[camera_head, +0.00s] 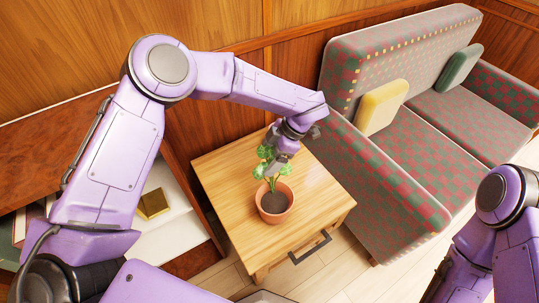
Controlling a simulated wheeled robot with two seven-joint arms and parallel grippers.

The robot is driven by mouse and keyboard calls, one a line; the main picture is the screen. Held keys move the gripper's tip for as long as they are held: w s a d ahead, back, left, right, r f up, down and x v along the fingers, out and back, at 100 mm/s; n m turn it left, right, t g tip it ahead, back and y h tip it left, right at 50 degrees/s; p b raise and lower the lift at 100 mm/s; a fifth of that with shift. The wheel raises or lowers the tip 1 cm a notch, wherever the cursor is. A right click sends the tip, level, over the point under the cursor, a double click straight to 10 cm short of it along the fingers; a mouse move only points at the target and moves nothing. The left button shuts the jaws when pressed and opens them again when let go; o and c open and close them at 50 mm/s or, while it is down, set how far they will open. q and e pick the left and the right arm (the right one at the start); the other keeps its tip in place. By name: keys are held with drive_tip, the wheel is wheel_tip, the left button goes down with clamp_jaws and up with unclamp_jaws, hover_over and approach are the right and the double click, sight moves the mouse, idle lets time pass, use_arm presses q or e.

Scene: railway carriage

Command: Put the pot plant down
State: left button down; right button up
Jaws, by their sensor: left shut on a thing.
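The pot plant (275,202) has a terracotta pot with dark soil and a green leafy stem. It is upright at the middle of the small wooden table (325,203). I cannot tell whether the pot's base touches the tabletop. My left gripper (275,166) reaches down from above and behind the plant and is shut on its upper part, among the leaves. The leaves and my gripper partly hide the place of the grip. My right arm shows at the lower right edge, but its gripper is out of view.
A checked sofa (400,190) with a yellow cushion (381,108) and a green cushion (459,68) stands right of the table. A cabinet with a white surface (168,225) and a gold box (152,204) is at the left. The tabletop around the pot is bare.

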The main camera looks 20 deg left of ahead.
use_arm(q)
drive_tip(key=shift+f, duration=0.1)
unclamp_jaws()
drive_tip(key=v, duration=1)
drive_tip(key=shift+d+r, duration=0.15)
drive_tip(key=shift+r, duration=0.1)
clamp_jaws()
idle(0.4)
idle(0.9)
